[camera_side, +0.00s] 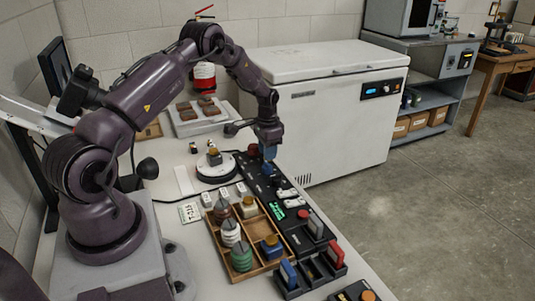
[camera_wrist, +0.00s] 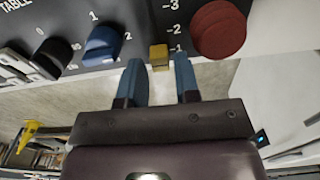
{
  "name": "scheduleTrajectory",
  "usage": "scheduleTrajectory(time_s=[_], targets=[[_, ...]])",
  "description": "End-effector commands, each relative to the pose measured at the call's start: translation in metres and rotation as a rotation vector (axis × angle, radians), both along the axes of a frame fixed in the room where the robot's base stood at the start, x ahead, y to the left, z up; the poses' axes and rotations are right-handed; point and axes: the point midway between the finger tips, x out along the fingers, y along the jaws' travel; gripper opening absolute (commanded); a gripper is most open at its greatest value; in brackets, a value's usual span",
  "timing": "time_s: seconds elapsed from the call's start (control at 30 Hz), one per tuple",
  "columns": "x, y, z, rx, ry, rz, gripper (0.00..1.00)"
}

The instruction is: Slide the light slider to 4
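The light slider's small yellow cap (camera_wrist: 159,56) sits at the low end of its slot on the black control panel (camera_wrist: 185,12). It is just below the 1 mark, and marks 1, 2 and 3 run up away from my gripper. My gripper (camera_wrist: 160,68) is open, with one blue fingertip on each side of the cap and a gap to both. In the side view my gripper (camera_side: 270,157) points down at the far end of the panel (camera_side: 283,207) and hides the slider. The 4 mark is out of view.
A red round button (camera_wrist: 218,30) is right of the slider; a blue knob (camera_wrist: 102,45) and a black knob (camera_wrist: 52,60) are left. A wooden tray (camera_side: 262,264) of spools lies nearer the side camera. A white freezer (camera_side: 330,120) stands behind the panel.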

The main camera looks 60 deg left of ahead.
Motion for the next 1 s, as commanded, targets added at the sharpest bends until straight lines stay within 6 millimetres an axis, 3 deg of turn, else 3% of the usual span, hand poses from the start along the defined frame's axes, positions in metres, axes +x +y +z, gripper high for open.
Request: scheduleTrajectory(time_s=[0.13, 0.43, 0.57, 0.6, 0.83, 1.0], targets=[[0.000, 0.000, -0.011, 0.000, 0.000, 0.000, 0.30], [0.000, 0.000, -0.013, 0.000, 0.000, 0.000, 0.30], [0.000, 0.000, -0.013, 0.000, 0.000, 0.000, 0.02], [0.000, 0.000, -0.013, 0.000, 0.000, 0.000, 0.00], [-0.006, 0.001, -0.012, 0.000, 0.000, 0.002, 0.00], [-0.033, 0.001, -0.012, 0.000, 0.001, 0.004, 0.00]])
